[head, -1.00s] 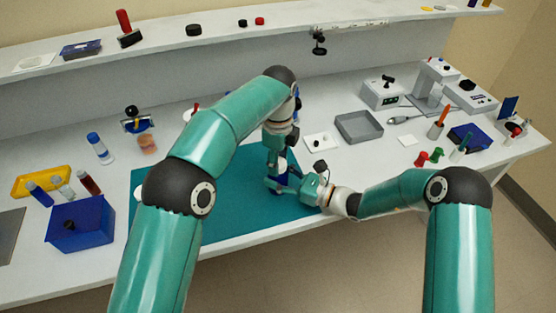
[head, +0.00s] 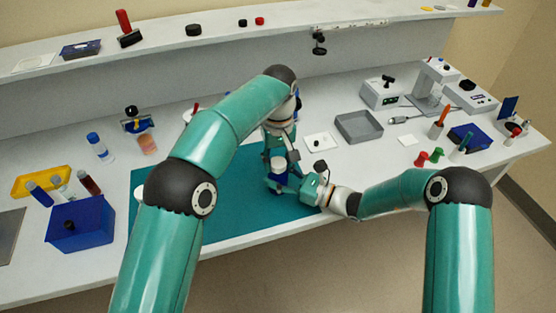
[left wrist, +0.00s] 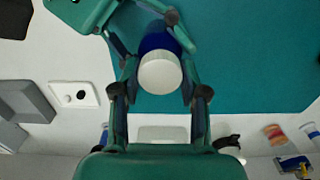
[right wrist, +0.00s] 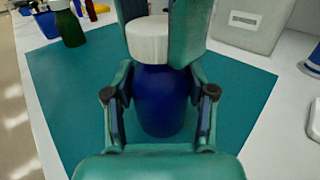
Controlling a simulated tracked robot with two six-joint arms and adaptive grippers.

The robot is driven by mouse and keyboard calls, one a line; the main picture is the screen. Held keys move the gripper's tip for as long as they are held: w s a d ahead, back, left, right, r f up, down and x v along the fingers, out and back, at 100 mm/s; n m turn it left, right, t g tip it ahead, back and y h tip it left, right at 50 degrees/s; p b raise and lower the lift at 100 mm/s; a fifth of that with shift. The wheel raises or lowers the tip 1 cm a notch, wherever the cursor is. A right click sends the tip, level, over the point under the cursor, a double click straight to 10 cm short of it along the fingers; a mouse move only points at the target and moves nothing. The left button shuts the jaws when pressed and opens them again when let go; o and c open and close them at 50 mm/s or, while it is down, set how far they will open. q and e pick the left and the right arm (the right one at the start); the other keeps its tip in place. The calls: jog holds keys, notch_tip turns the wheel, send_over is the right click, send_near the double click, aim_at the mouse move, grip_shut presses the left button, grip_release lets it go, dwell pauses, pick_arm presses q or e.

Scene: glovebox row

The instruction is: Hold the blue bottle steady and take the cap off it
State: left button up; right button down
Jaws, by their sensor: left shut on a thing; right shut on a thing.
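The blue bottle (right wrist: 160,100) stands upright over the teal mat (head: 225,215). Its white cap (right wrist: 148,40) sits at its top, and I cannot tell how loose it is. My right gripper (right wrist: 160,92) is shut on the bottle's body from the side. My left gripper (left wrist: 160,78) comes from above and is shut on the cap, which also shows in the left wrist view (left wrist: 160,73). In the head view the cap (head: 279,163) is visible between the arms, while most of the bottle is hidden by the grippers.
A blue bin (head: 85,228) and a yellow rack (head: 40,182) stand left of the mat. A grey tray (head: 358,127) and a small white plate (head: 318,141) lie behind and right.

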aim_at(278, 162)
pick_arm(q)
jog(key=n, duration=0.7)
jog(key=shift+w+r, duration=0.1)
pick_arm(e)
jog(key=shift+s+a, duration=0.1)
jog(key=shift+s, duration=0.05)
pick_arm(q)
jog(key=shift+r, duration=0.25)
jog(key=shift+r, duration=0.6)
pick_arm(e)
jog(key=shift+f, duration=0.1)
pick_arm(q)
jog(key=shift+r, duration=0.25)
jog(key=shift+r, duration=2)
pick_arm(e)
jog(key=shift+c, duration=1.4)
grip_release()
